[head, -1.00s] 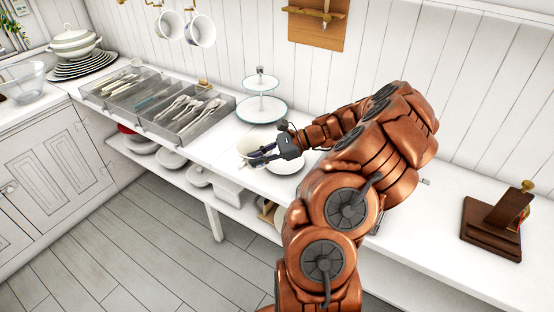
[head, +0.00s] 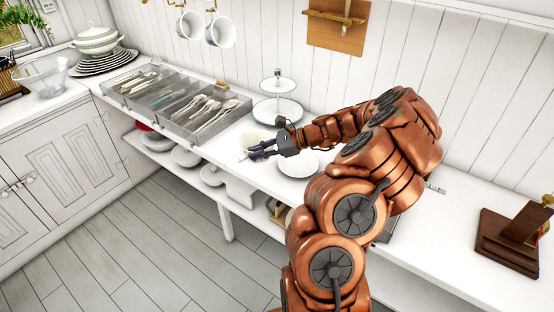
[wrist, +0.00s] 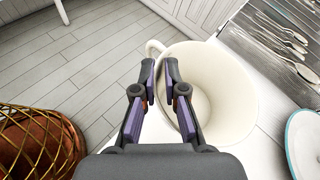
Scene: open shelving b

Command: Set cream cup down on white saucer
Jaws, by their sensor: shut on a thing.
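The cream cup (wrist: 232,100) fills the right of the wrist view, its handle (wrist: 154,48) at its upper left. My gripper (wrist: 161,75) is shut on the cup's wall near the handle, with one finger inside the rim and one outside. In the head view my gripper (head: 252,154) partly hides the cup (head: 253,140), left of the white saucer (head: 298,166). The saucer lies empty on the white counter. The cup is apart from it in the picture; its height above the counter is hard to tell.
A two-tier stand (head: 277,112) stands just behind the cup. A grey cutlery tray (head: 178,108) is to the left. A brown wooden holder (head: 510,240) stands far right. A wire basket (wrist: 40,145) shows lower left in the wrist view. The counter right of my arm is mostly clear.

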